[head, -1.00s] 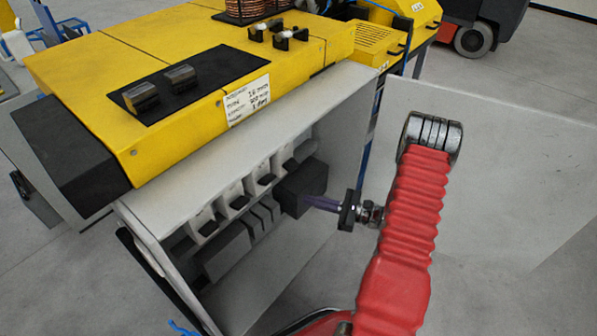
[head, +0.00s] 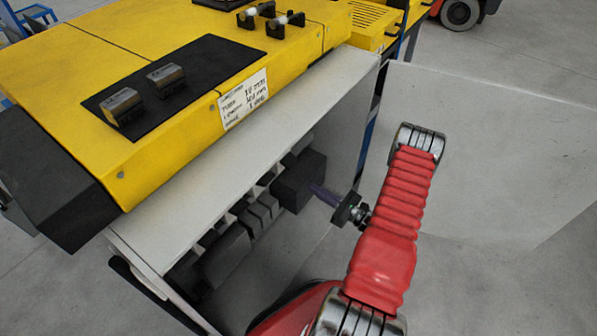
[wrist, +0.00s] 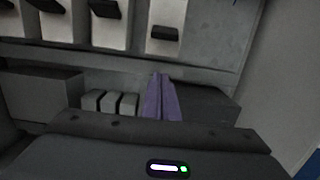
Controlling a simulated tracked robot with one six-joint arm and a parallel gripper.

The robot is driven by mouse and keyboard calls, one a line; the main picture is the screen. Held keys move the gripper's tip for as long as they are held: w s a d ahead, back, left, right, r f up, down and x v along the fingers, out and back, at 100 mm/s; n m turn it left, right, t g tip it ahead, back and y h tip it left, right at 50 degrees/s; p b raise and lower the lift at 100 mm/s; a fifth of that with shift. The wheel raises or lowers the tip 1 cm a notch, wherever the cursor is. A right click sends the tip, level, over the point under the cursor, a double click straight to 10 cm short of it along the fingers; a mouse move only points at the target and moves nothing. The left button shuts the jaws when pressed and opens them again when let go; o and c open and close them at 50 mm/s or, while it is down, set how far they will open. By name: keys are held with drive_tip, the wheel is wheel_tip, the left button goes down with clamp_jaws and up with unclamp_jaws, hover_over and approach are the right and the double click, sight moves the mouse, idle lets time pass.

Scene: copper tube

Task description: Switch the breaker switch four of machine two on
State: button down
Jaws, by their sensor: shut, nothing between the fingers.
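The breaker switches sit in a row inside the open grey cabinet (head: 225,150) below the yellow machine top; the head view shows them only partly, under the cabinet's upper edge. In the wrist view the rightmost breaker switch (wrist: 165,33) has its black lever lower on its white body than the neighbouring breaker switch (wrist: 105,9). No switch numbers are readable. My gripper (head: 318,189) reaches into the cabinet from the right. Its purple fingers (wrist: 161,98) are shut and empty, below the rightmost switches in the wrist view and apart from them.
A large dark box (head: 300,181) stands in the cabinet beside my fingers. Small grey blocks (wrist: 109,103) lie left of the fingers in the wrist view. The open cabinet door (head: 490,150) spreads to the right behind my arm.

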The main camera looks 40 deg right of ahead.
sight(289, 161)
drive_tip(key=x, duration=0.9)
drive_tip(key=shift+w+a, duration=0.1)
drive_tip(key=shift+w, duration=0.15)
drive_tip(key=shift+r, duration=0.3)
drive_tip(key=shift+s+d+r, duration=0.1)
drive_tip(key=shift+s+r, duration=0.2)
drive_tip(key=shift+r, duration=0.5)
drive_tip(key=shift+s+d+r, duration=0.15)
drive_tip(key=shift+s+r, duration=0.2)
drive_tip(key=shift+r, duration=0.4)
drive_tip(key=shift+s+d, duration=0.1)
drive_tip(key=shift+d, duration=0.05)
drive_tip(key=shift+r, duration=0.1)
